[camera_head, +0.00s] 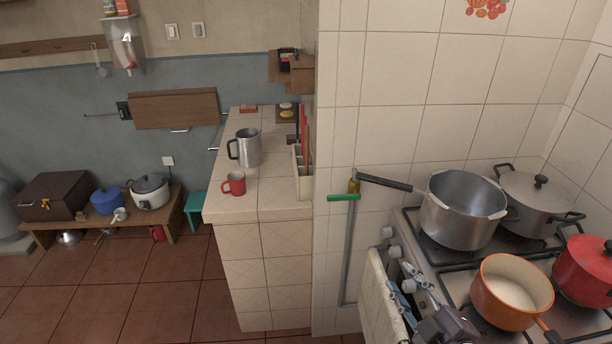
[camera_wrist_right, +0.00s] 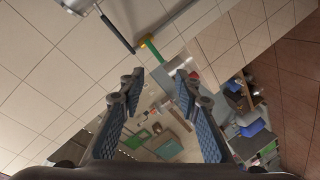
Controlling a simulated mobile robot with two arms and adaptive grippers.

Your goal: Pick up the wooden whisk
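I cannot make out a wooden whisk in either view. My right gripper (camera_head: 400,288) is low in the head view, in front of the stove and next to the hanging towel. In the right wrist view the same gripper (camera_wrist_right: 158,88) has its two blue-padded fingers spread wide, with nothing between them. My left gripper is not in view.
The stove (camera_head: 450,278) bears a steel pot (camera_head: 462,222), an orange saucepan (camera_head: 510,295) and a red pot (camera_head: 588,272). Beyond the tiled wall, a tiled counter (camera_head: 240,208) holds a metal jug (camera_head: 247,148) and a red mug (camera_head: 234,184). A low bench (camera_head: 100,232) stands at left.

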